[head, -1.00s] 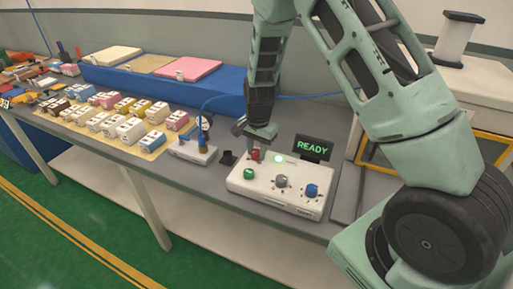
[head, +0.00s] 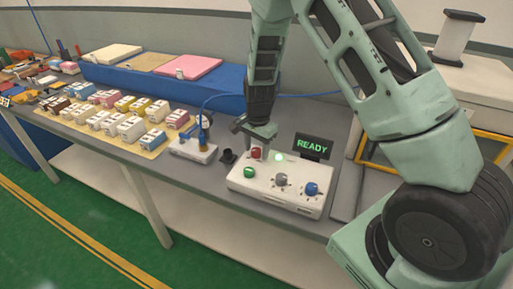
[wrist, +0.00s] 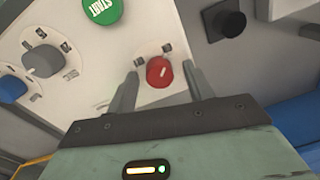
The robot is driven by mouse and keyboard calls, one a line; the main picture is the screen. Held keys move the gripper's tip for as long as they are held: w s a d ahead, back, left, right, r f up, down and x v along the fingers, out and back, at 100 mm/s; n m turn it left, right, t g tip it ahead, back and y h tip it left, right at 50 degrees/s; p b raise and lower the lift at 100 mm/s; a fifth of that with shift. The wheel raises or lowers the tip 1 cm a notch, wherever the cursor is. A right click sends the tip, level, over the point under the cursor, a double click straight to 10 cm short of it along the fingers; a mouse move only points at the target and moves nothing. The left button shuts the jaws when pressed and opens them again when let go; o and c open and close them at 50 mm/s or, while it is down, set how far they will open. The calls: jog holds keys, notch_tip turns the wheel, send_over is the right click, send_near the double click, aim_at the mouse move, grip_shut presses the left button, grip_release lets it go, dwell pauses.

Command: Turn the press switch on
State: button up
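The white control box (head: 262,192) stands on the grey bench. It carries a red knob (head: 256,153) with a white mark, a green START button (head: 249,172), a grey knob (head: 281,180) and a blue knob (head: 311,188). My gripper (head: 257,138) points down at the red knob. In the wrist view the red knob (wrist: 159,71) shows between the two open fingers (wrist: 161,78), with a gap on each side. The START button (wrist: 101,9) is beyond the fingertips. Which control is the press switch is not readable.
A black screen (head: 312,146) behind the box reads READY in green. A small device with a blue cable (head: 194,150) and a short black cylinder (head: 227,157) stand to the left. Rows of small boxes (head: 131,127) lie further left. A blue platform (head: 150,88) runs along the back.

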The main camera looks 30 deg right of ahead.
aim_at(258, 150)
notch_tip(258, 150, up, 17)
jog(key=b, duration=0.1)
jog(key=shift+s+d+r+b, duration=0.15)
jog(key=shift+s+r+b, duration=0.05)
jog(key=shift+s+b, duration=0.15)
dwell(0.6)
